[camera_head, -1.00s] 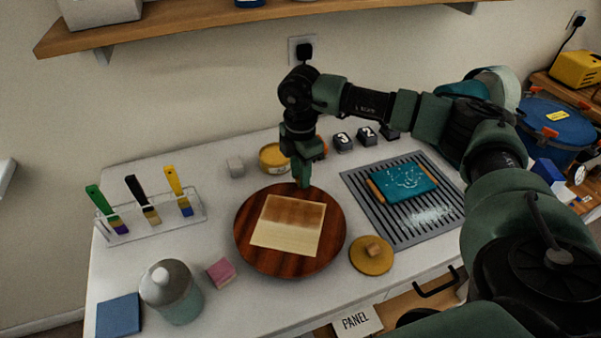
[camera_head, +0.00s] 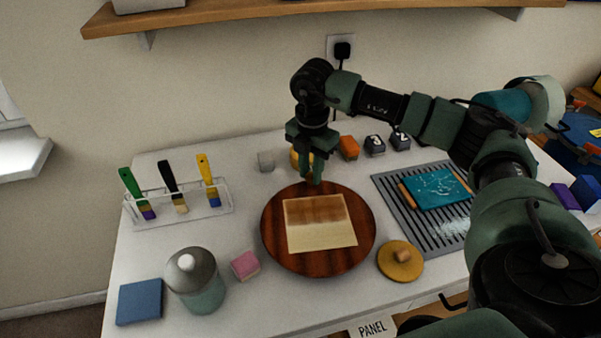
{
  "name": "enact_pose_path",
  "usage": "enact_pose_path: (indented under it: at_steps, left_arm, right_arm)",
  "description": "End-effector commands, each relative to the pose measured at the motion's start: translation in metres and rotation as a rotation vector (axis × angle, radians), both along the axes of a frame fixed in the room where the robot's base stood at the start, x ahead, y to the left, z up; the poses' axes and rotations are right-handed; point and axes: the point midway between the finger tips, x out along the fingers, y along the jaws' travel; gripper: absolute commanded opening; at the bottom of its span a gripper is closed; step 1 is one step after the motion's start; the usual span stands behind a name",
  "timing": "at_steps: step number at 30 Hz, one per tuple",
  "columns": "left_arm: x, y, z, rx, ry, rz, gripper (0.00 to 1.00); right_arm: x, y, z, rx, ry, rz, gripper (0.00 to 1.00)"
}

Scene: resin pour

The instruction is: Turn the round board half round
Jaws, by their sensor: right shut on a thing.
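The round board (camera_head: 275,235) is dark reddish-brown wood and lies flat on the white table. On it lies a pale wooden panel (camera_head: 322,235) with a darker brown band along its far side, its sides a little askew. My right gripper (camera_head: 313,181) points down at the far edge of the board and is shut on the rim there; the exact contact is small and dark. My left gripper is not in view.
A brush rack (camera_head: 180,210) stands left. A lidded jar (camera_head: 196,285), pink block (camera_head: 245,265) and blue pad (camera_head: 140,302) are front left. A yellow disc with a knob (camera_head: 400,265) sits close at the board's right, before a grey ridged tray (camera_head: 395,200). A yellow tin (camera_head: 296,160) stands behind the gripper.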

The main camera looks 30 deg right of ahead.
Motion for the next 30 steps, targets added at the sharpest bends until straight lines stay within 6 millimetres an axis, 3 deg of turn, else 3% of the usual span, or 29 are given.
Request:
enact_pose_path:
  at_steps: [23,24,26,30]
  left_arm:
    - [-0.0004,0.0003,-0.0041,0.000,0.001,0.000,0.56]
    - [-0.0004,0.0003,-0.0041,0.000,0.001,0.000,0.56]
    - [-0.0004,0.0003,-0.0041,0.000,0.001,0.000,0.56]
    - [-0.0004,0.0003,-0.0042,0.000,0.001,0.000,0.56]
  right_arm:
    - [-0.0004,0.0027,0.0021,0.004,-0.007,0.108,0.00]
    - [-0.0004,0.0027,0.0021,0.004,-0.007,0.108,0.29]
    - [-0.0006,0.0027,0.0019,0.003,-0.006,0.108,0.45]
    - [-0.0010,0.0025,0.0013,0.003,-0.004,0.108,0.45]
